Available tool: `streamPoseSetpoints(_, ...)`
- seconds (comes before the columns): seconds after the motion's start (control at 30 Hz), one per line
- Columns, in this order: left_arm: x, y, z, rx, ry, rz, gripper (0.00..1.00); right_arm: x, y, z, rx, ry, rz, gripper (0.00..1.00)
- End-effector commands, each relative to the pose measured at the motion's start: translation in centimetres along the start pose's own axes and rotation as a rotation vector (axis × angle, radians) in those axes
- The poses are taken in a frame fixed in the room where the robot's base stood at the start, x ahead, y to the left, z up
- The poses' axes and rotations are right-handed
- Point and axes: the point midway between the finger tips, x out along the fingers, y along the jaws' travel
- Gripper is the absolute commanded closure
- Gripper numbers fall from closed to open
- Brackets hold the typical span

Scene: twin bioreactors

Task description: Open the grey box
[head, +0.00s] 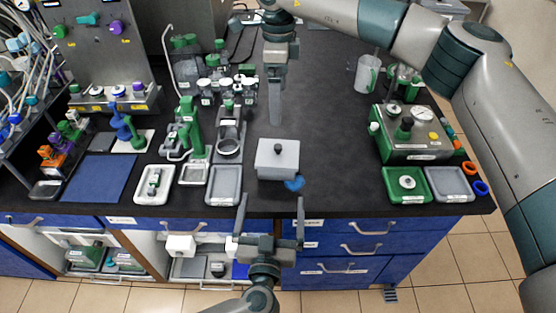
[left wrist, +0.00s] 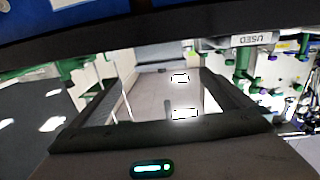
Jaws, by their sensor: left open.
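The grey box (head: 278,155) stands on the dark bench near the front edge, with a small dark knob on its flat, closed-looking lid. A blue tab (head: 294,184) sticks out at its front right corner. My left gripper (head: 271,203) is in front of the box at the bench edge, fingers spread and pointing at it, apart from it and empty. The left wrist view shows the gripper's spread fingers (left wrist: 160,105); I cannot make out the box there. My right gripper (head: 275,110) points down behind the box, seen edge-on, so its opening cannot be told.
Grey and white trays (head: 224,185) stand left of the box. A green-and-grey device (head: 412,133) and a green tray (head: 407,186) stand at the right. Bottles (head: 225,88) crowd the back left. Bench right of the box is clear. Blue drawers (head: 355,235) lie below the edge.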

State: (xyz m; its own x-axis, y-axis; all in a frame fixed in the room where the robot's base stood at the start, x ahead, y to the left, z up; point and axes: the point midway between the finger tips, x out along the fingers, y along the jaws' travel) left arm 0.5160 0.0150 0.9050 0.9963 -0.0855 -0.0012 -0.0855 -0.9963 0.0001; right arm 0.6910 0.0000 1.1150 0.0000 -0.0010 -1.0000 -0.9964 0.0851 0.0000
Motion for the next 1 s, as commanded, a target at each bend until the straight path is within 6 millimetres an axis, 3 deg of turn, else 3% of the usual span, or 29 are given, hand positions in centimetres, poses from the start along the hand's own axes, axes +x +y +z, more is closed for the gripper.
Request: streamPoseSetpoints(1.0,15.0,0.0,-0.1,0.003,0.0,0.0,0.0,0.0,0.0,0.0,0.0,-0.001,0.0,0.0)
